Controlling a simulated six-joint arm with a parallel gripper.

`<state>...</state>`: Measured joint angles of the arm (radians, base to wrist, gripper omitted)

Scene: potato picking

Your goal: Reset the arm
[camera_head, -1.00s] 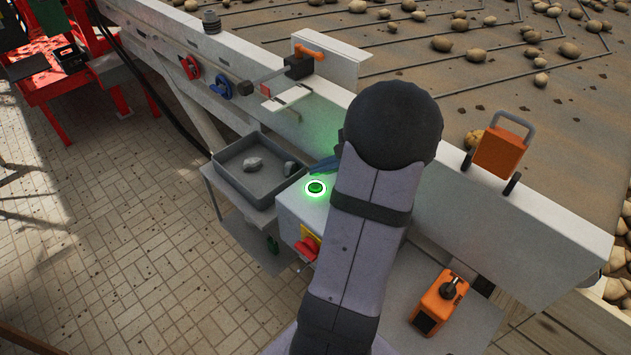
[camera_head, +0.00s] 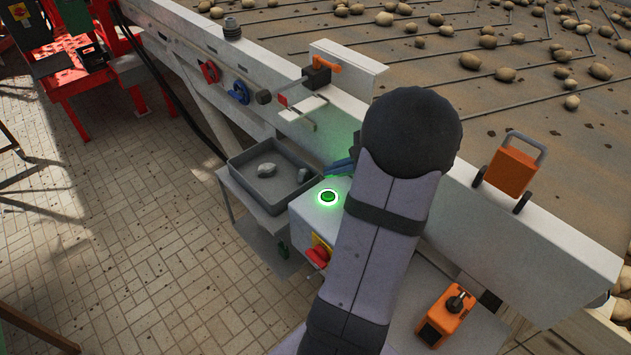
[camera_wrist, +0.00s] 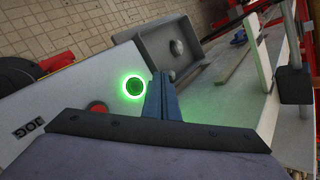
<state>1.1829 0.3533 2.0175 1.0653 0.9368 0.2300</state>
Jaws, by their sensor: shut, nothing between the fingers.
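My gripper (camera_head: 340,167) shows as blue fingers beside my dark, round wrist joint in the head view, partly hidden by my arm. In the wrist view the blue fingers (camera_wrist: 162,88) are together with nothing between them. They are just right of a lit green button (camera_wrist: 134,86). The green button (camera_head: 328,197) sits on a white control box (camera_head: 305,217). In the head view the fingers are a little beyond the button, apart from it.
A grey tray (camera_head: 240,180) holding a few stones stands left of the box. A red stop button (camera_head: 317,257) is on the box's front. An orange device (camera_head: 447,314) lies to the right. A white rail (camera_head: 540,245) borders the belt with scattered potatoes.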

